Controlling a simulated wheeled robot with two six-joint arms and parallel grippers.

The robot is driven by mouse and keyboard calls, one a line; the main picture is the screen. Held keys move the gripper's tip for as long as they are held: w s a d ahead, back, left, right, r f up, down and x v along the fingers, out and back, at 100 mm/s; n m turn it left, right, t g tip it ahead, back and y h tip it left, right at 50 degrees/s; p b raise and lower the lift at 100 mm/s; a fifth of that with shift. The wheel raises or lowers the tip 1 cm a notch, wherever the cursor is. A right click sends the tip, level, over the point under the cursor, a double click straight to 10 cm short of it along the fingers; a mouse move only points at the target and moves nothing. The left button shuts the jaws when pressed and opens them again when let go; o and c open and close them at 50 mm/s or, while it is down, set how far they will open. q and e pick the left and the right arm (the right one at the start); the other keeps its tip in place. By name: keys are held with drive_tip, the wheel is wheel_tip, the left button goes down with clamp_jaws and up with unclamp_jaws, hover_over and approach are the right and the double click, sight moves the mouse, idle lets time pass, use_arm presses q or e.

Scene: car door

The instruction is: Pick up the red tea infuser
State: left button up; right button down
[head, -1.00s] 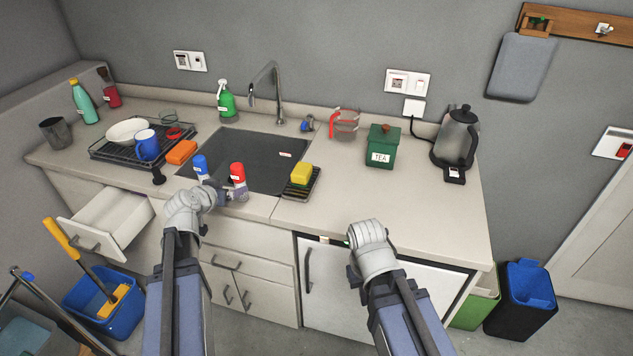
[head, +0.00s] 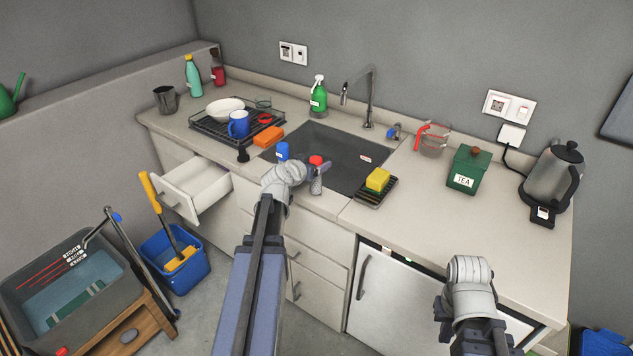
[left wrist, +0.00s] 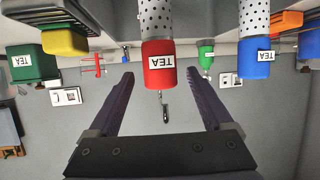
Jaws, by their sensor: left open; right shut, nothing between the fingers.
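The red tea infuser (head: 316,161) has a red top and a perforated metal body, and stands at the front edge of the sink. In the left wrist view, which is upside down, its red TEA-labelled top (left wrist: 159,68) is near the middle, between the two finger lines. My left gripper (head: 305,181) is open close beside it, and its fingers (left wrist: 160,74) are apart with no visible grip on it. The head view partly hides the fingers behind my wrist. My right wrist is low at the right, before the counter; its fingers are hidden.
A blue infuser (head: 283,150) stands just left of the red one. A yellow sponge (head: 377,179) on a black rack (head: 373,197) is to the right. The green TEA box (head: 468,170) and kettle (head: 553,180) are farther right. Counter between rack and box is clear.

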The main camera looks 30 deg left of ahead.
use_arm(q)
drive_tip(key=b+x, duration=0.1)
drive_tip(key=x, duration=0.1)
drive_tip(key=b+x, duration=0.1)
drive_tip(key=x, duration=0.1)
drive_tip(key=shift+w+a+f, duration=0.15)
drive_tip(key=shift+w+f, duration=0.1)
drive_tip(key=shift+f, duration=0.15)
drive_tip(key=shift+s, duration=0.1)
drive_tip(key=shift+c, duration=0.3)
clamp_jaws()
